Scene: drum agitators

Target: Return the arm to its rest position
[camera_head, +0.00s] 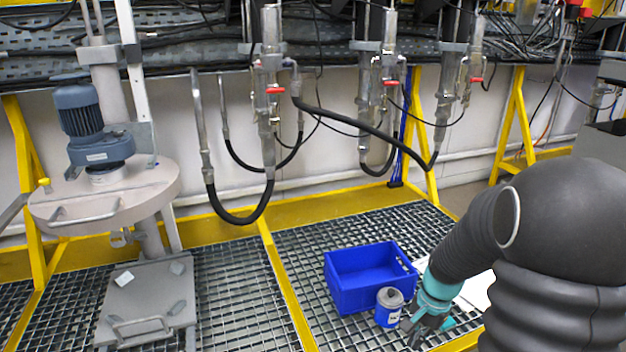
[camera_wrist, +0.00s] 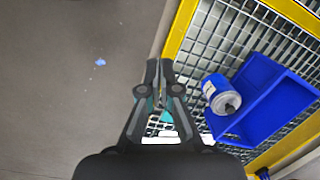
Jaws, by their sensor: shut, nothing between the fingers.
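My gripper (camera_head: 414,332) is at the lower right of the head view, low over the near edge of the grating. It is beside a small blue can with a grey top (camera_head: 389,306) and apart from it as far as I can tell. In the wrist view my gripper (camera_wrist: 160,66) has its fingers together with nothing between them. The can also shows in the wrist view (camera_wrist: 214,88), to the right of the fingers. My arm reaches down from the right, clad in a dark sleeve, with a teal wrist.
A blue crate (camera_head: 345,298) stands on the grating behind the can. A drum agitator with a blue motor (camera_head: 82,112) stands at the left. Hoses (camera_head: 240,217) hang at the back. Yellow frame beams (camera_wrist: 178,30) edge the grating. Grey floor (camera_wrist: 70,100) is mostly clear.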

